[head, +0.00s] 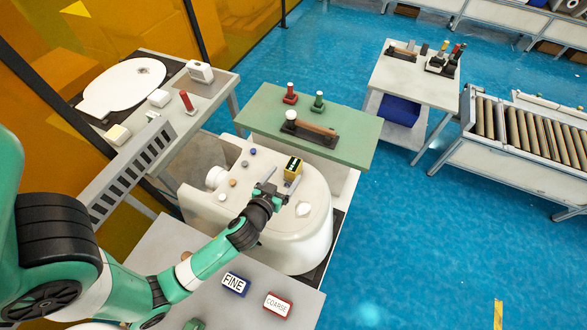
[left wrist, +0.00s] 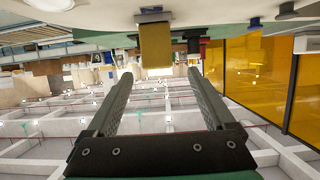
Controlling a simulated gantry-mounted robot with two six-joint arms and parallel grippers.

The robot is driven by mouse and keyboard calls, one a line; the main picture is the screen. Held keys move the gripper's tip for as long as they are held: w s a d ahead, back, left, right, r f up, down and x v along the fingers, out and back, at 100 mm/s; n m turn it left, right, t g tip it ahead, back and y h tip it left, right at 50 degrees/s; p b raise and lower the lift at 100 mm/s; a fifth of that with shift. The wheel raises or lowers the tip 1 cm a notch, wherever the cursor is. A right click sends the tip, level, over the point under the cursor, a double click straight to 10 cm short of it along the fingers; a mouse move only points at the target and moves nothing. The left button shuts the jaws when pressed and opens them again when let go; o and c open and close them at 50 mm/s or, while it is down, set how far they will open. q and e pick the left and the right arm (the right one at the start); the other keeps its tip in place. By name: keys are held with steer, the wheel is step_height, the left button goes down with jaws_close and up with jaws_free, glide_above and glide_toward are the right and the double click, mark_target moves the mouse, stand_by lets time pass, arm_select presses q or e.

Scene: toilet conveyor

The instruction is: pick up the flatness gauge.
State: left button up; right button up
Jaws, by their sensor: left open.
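A small yellow block with a dark face (head: 293,166) stands on the white toilet body (head: 318,215) and looks like the flatness gauge, though no label is readable. My left gripper (head: 281,183) is open and empty, low over the toilet body just on the near side of the block. In the left wrist view the yellow block (left wrist: 155,55) sits ahead between the open fingertips (left wrist: 160,75), with no clear contact. My right gripper is not in view.
A green board (head: 350,148) behind the toilet holds a wooden bar (head: 312,128) and red and green stamps. FINE (head: 234,283) and COARSE (head: 277,305) blocks lie on the front table.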

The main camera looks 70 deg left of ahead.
mark_target(292, 166)
arm_select(q)
steer(key=x, duration=0.6)
steer(key=shift+w+a, duration=0.15)
steer(key=shift+w, duration=0.3)
jaws_close()
